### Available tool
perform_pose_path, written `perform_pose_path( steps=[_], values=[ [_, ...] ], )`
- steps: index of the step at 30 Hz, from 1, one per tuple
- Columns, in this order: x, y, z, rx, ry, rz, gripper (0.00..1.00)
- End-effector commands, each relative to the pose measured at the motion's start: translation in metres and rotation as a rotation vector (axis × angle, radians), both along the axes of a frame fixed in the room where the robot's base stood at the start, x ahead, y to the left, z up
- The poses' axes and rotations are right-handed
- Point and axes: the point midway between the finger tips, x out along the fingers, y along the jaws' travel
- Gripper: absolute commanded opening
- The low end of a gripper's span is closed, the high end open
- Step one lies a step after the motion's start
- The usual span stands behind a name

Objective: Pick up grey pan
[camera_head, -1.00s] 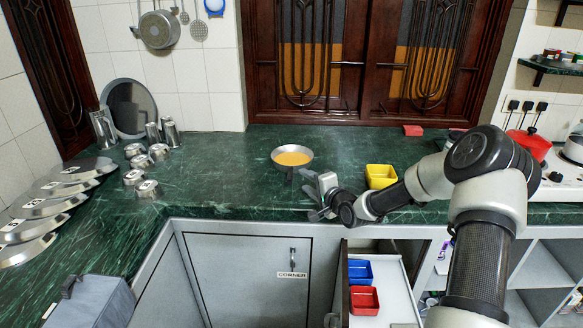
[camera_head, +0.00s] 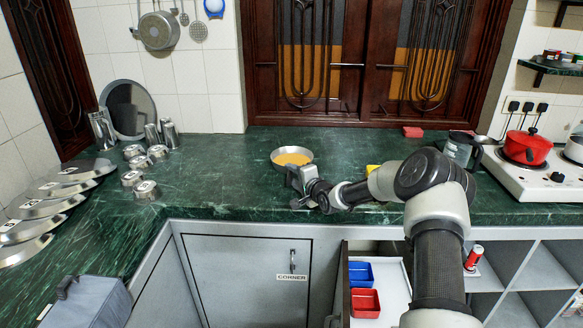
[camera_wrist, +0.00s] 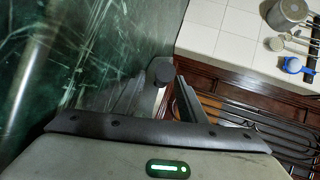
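The grey pan (camera_head: 309,152) sits on the green counter, with orange-yellow contents inside. Its front side and handle are mostly hidden by my gripper (camera_head: 293,180), which is at the pan's near edge. In the wrist view my gripper (camera_wrist: 163,98) has its two fingers apart. A dark round knob-like end (camera_wrist: 161,72) shows between them, perhaps part of the pan's handle; I cannot tell whether the fingers touch it. The pan's bowl is not clear in the wrist view.
Another grey pan (camera_head: 158,31) hangs on the tiled wall. A mostly hidden yellow container (camera_head: 372,168) is behind my arm. The open drawer holds blue (camera_head: 360,273) and red (camera_head: 365,302) boxes.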

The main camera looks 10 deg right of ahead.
Motion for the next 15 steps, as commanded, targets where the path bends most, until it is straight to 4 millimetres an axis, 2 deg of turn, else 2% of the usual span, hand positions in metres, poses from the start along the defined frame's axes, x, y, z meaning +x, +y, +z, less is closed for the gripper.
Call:
perform_pose_path(
  steps=[2, 8, 15],
  values=[
    [-0.0001, -0.0001, 0.0002, 0.000, 0.000, 0.000, 0.36],
    [-0.0002, -0.0002, 0.0003, 0.000, 0.000, 0.000, 0.02],
    [0.0007, -0.0002, 0.0035, 0.000, -0.006, 0.000, 0.00]
  ],
)
